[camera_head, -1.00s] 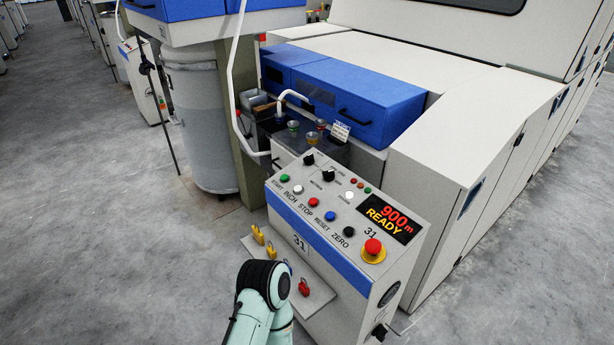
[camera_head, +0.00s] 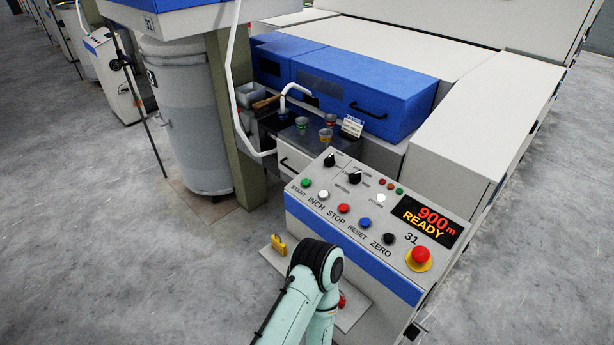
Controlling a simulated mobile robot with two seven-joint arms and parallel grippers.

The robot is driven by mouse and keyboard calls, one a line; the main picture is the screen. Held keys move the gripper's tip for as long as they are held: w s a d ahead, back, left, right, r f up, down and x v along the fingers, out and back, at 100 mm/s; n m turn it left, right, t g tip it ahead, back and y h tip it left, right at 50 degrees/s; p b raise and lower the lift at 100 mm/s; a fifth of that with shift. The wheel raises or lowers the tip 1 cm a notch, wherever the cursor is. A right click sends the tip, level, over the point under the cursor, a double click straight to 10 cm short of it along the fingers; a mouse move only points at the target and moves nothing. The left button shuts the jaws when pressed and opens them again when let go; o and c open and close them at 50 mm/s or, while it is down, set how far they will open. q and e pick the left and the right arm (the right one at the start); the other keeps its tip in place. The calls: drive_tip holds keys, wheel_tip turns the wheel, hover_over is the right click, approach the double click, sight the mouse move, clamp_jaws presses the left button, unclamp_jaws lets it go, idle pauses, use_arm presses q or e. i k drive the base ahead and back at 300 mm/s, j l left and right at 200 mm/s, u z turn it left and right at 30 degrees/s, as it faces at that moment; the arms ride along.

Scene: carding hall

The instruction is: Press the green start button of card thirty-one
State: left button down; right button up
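The control panel of card 31 (camera_head: 372,255) stands at the lower middle right, its sloped top facing me. The green start button (camera_head: 306,183) is at the left end of its button row, above the printed word START. White, red, blue and black buttons follow to the right. The display (camera_head: 427,221) reads 900m READY. One of my pale green arms (camera_head: 310,290) rises from the bottom edge in front of the panel. Its bent joint hides part of the panel's front and the shelf. Neither of my grippers is in view.
A red mushroom button on a yellow base (camera_head: 419,258) sits at the panel's right. A low shelf (camera_head: 350,312) with yellow and red items juts out below. A grey can (camera_head: 188,110) and a post stand left. Small cups (camera_head: 325,136) stand behind the panel. Floor at left is clear.

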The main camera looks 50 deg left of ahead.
sight(305, 182)
drive_tip(key=k+j, duration=0.15)
drive_tip(key=j, duration=0.25)
drive_tip(key=k+j+z, duration=0.1)
drive_tip(key=j, duration=0.35)
drive_tip(key=k+j, duration=0.15)
drive_tip(key=j, duration=0.25)
drive_tip(key=k+j+z, duration=0.1)
drive_tip(key=j, duration=0.3)
drive_tip(key=k+j, duration=0.2)
drive_tip(key=j, duration=0.15)
